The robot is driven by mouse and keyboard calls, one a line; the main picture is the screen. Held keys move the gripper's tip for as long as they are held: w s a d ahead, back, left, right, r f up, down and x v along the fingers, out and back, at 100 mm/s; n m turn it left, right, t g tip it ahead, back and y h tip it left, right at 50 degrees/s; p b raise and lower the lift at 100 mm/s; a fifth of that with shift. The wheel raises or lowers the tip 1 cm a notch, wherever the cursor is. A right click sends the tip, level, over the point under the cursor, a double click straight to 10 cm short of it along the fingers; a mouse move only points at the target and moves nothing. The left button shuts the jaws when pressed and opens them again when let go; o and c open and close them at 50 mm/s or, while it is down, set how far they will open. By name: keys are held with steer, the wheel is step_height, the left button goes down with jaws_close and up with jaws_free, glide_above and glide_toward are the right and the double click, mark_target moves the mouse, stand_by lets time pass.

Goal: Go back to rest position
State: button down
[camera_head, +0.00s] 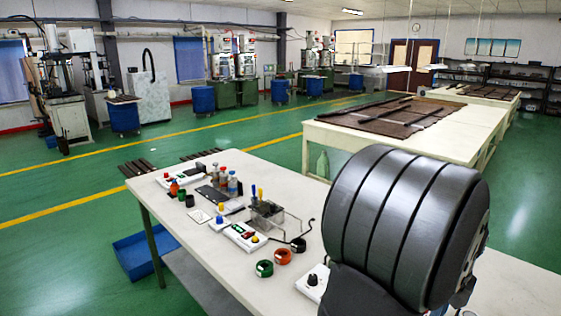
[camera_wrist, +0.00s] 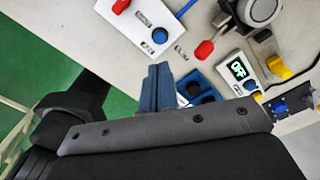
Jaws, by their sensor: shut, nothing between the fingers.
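My gripper (camera_wrist: 157,88) shows in the wrist view as two blue fingers pressed together, with nothing between them. It hangs over or near the white worktable (camera_wrist: 70,20); its exact height cannot be told. In the head view my dark arm fills the right foreground and the gripper is hidden. The worktable also shows in the head view (camera_head: 218,262).
On the table stand small bottles (camera_head: 232,184), a metal fixture (camera_head: 266,215), a white control box (camera_head: 245,236) and an orange ring (camera_head: 282,257). The wrist view shows a box with a green display (camera_wrist: 240,68) right of the fingers. A blue bin (camera_head: 140,254) sits on the floor.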

step_height(320, 180, down, 10)
steer(key=shift+f, duration=0.1)
steer(key=c, duration=2.2)
jaws_free()
steer(key=c, duration=1.8)
jaws_free()
steer(key=shift+w+r, duration=0.15)
steer(key=shift+r, duration=0.25)
steer(key=o, duration=1.1)
steer(key=w+a+r+n, duration=0.1)
steer(key=r, duration=0.2)
steer(key=w+r+n, duration=0.1)
steer(key=w+r, duration=0.1)
steer(key=r, duration=0.2)
steer(key=w+a+r+n, duration=0.1)
steer(key=r, duration=0.2)
steer(key=shift+w+a+r+n, duration=0.15)
steer(key=shift+a+r+n, duration=0.15)
steer(key=shift+a+r, duration=0.05)
steer(key=o, duration=0.7)
step_height(320, 180, up, 7)
steer(key=w+a+n, duration=0.1)
steer(key=a+n, duration=0.1)
steer(key=a, duration=0.1)
step_height(320, 180, down, 10)
steer(key=shift+r, duration=0.15)
steer(key=shift+w, duration=0.1)
step_height(320, 180, up, 10)
